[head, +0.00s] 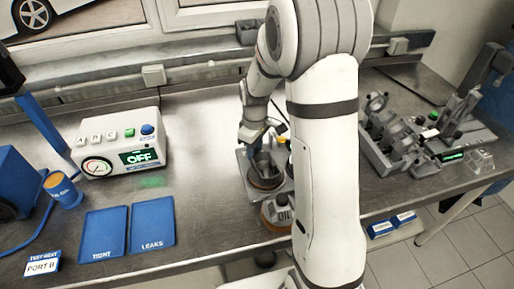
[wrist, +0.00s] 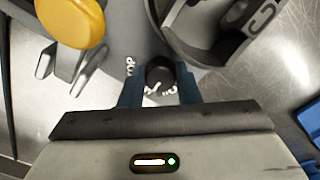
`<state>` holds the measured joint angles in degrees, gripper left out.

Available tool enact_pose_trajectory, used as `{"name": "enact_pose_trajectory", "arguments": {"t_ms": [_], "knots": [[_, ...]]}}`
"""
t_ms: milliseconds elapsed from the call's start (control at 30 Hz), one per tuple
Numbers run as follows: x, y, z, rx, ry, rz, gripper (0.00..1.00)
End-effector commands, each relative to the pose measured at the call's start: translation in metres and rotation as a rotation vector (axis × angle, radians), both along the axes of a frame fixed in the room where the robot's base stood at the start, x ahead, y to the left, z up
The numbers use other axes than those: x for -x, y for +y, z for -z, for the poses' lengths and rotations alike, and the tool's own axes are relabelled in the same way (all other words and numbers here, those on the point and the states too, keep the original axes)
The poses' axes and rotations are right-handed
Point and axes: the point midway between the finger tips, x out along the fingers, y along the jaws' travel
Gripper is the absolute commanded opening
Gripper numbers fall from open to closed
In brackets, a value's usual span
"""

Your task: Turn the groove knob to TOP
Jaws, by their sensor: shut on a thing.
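The groove knob (wrist: 159,73) is a small black round knob on a grey plate in the wrist view. My gripper (wrist: 159,88) is shut on it, one blue finger on each side. White lettering around the knob includes TOP (wrist: 130,67) at its left. More lettering below it is partly covered and hard to read. Which mark the knob points to cannot be told. In the head view my gripper (head: 254,134) is low over the grey fixture (head: 246,166), and my arm hides much of that area; the knob is not visible there.
A yellow round part (wrist: 72,22) and a grey cylindrical housing (wrist: 200,40) stand close to the knob. Blue trays (head: 103,235) and a tester reading OFF (head: 125,143) are left. An engine block (head: 388,140) is right.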

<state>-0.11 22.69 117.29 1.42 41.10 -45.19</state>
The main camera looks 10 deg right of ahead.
Motion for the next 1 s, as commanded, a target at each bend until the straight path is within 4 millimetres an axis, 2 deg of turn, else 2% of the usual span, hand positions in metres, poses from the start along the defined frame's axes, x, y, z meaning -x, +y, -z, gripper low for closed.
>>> {"name": "enact_pose_trajectory", "arguments": {"t_ms": [1000], "knots": [[-0.0036, 0.0012, -0.0028, -0.002, -0.012, 0.032, 0.07]]}}
